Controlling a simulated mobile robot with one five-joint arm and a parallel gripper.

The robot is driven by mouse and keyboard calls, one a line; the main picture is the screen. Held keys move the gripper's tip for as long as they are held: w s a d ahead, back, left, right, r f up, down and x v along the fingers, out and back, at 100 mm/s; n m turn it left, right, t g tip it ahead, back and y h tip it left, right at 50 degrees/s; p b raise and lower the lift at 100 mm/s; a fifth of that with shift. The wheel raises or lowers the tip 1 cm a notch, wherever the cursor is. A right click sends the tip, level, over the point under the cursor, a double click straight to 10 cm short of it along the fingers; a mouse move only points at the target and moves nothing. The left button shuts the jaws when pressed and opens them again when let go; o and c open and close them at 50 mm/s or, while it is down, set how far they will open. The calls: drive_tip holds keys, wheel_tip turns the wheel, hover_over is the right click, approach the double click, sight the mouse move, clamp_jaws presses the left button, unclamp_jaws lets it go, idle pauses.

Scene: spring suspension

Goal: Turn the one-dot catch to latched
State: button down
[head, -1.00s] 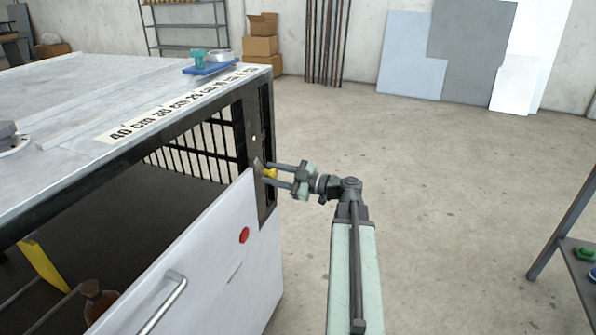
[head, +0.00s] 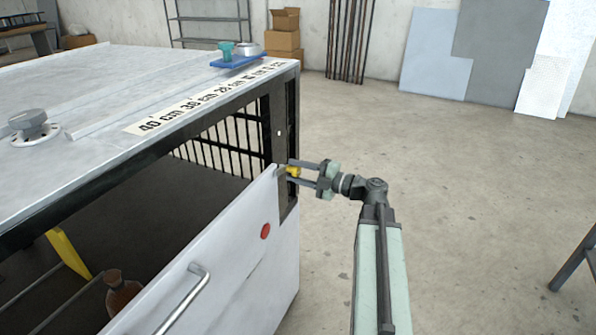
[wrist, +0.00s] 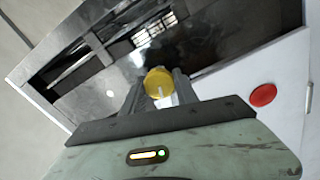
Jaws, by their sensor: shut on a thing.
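The catch has a yellow knob (head: 293,171) on the dark corner post of the cabinet, at the top right corner of the white front panel (head: 235,262). A single white dot (head: 279,133) marks the post above it. My gripper (head: 291,174) reaches in from the right and is shut on the yellow knob, one finger on each side. In the wrist view the knob (wrist: 158,83) sits between the fingers, with a pale line on its face. A grey plate (head: 283,181) shows beside the knob, by the panel's edge. The fingers partly hide the catch.
The panel carries a red disc (head: 265,231) and a bar handle (head: 185,300). A blue tool with a teal knob (head: 226,50) lies on the cabinet top near a scale strip (head: 190,107).

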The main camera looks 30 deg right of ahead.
drive_tip(key=shift+w+r, duration=0.1)
idle(0.5)
drive_tip(key=c, duration=0.9)
unclamp_jaws()
drive_tip(key=shift+c, duration=0.2)
drive_tip(key=v, duration=0.8)
drive_tip(key=shift+w, duration=0.1)
